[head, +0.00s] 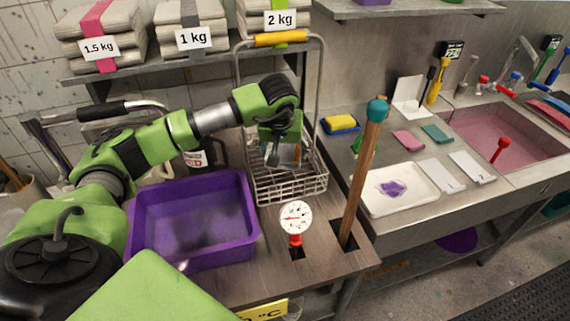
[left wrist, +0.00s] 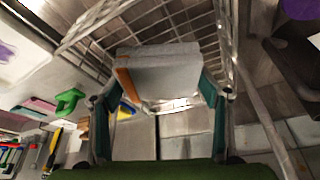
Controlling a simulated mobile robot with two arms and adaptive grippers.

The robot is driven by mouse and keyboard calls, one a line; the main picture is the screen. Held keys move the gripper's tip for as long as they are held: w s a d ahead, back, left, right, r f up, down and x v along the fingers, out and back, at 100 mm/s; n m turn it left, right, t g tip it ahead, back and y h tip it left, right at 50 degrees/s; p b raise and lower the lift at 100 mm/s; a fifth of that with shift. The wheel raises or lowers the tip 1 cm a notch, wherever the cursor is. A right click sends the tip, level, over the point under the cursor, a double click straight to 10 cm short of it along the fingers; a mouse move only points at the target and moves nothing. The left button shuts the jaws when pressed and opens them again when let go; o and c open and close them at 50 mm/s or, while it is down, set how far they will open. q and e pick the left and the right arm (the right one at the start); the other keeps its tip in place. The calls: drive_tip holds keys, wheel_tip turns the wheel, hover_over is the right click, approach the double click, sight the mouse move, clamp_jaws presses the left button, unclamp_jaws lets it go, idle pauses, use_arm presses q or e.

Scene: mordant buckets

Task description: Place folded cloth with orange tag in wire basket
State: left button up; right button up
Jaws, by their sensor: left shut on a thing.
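The wire basket (head: 290,187) stands on the wooden counter right of the purple tub, its tall handle with a yellow grip (head: 282,38) upright. My left gripper (head: 281,150) reaches in from the left and points down within the basket's opening. It is shut on the folded cloth (left wrist: 168,72), a grey-white pad with an orange tag (left wrist: 126,85) along one side. In the left wrist view the cloth sits between the two green fingers, with the basket's wires (left wrist: 205,25) around it. The cloth's contact with the basket floor cannot be told. My right gripper is not in view.
A purple tub (head: 195,262) is left of the basket. A round dial gauge (head: 296,216) and a wooden stick with a teal cap (head: 362,165) stand in front and right. A dark mug (head: 207,158) is behind. Weighted cloth stacks fill the shelf above.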

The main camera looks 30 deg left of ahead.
sight(285, 172)
use_arm(q)
drive_tip(key=shift+f, duration=1.05)
drive_tip(key=shift+w+f, duration=0.15)
drive_tip(key=shift+f, duration=0.2)
wheel_tip(285, 172, down, 3)
drive_tip(key=shift+f+p, duration=0.1)
drive_tip(key=shift+p, duration=0.7)
drive_tip(key=shift+f, duration=0.25)
drive_tip(key=o, duration=1.1)
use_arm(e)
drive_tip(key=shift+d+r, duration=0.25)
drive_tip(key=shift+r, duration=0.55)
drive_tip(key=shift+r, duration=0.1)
